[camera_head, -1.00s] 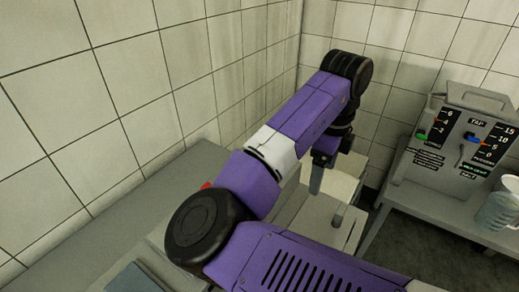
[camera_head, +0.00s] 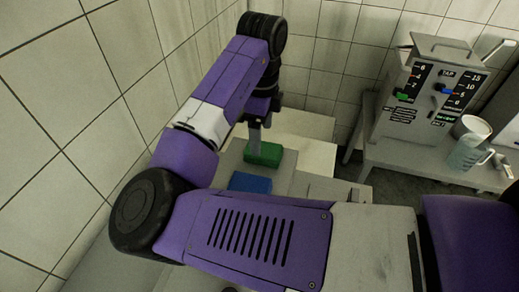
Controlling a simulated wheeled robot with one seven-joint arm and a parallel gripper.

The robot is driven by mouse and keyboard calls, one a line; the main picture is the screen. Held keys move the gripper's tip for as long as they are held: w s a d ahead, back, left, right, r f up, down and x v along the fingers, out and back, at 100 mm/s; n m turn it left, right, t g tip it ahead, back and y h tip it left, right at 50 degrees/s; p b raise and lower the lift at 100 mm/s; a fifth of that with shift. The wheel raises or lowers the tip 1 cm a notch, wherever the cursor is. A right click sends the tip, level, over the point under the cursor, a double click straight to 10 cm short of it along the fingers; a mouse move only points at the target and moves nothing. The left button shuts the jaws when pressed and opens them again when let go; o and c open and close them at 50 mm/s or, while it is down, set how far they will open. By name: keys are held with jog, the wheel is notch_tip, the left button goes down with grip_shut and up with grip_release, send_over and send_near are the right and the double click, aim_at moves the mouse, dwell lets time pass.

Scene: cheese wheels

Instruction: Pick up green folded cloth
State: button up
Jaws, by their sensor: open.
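A green folded cloth (camera_head: 263,153) lies on a pale grey surface near the middle of the head view, just below the end of my arm. My gripper (camera_head: 258,138) points down at it, with a finger showing at the cloth's upper left edge. The gripper is open. I cannot tell whether the finger touches the cloth, and the other finger is hard to make out. My purple arm reaches in from the lower right and hides part of the surface.
A blue folded cloth (camera_head: 250,183) lies just in front of the green one. A grey machine (camera_head: 428,92) with dials stands on a side table (camera_head: 395,160) at the right, with a glass jug (camera_head: 467,154) and a white cup (camera_head: 472,128). Tiled walls (camera_head: 60,120) stand close on the left and behind.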

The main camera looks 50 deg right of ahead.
jog(key=f, duration=0.1)
jog(key=f+p, duration=0.1)
jog(key=f, duration=0.2)
jog(key=shift+s+a+f, duration=0.1)
jog(key=shift+a, duration=0.25)
jog(key=shift+f, duration=0.65)
jog(key=c, duration=1.4)
jog(key=shift+r, duration=0.1)
notch_tip(320, 180, up, 20)
jog(key=shift+f+b, duration=0.1)
jog(key=shift+b, duration=0.5)
jog(key=o, duration=0.7)
jog(key=c, duration=0.6)
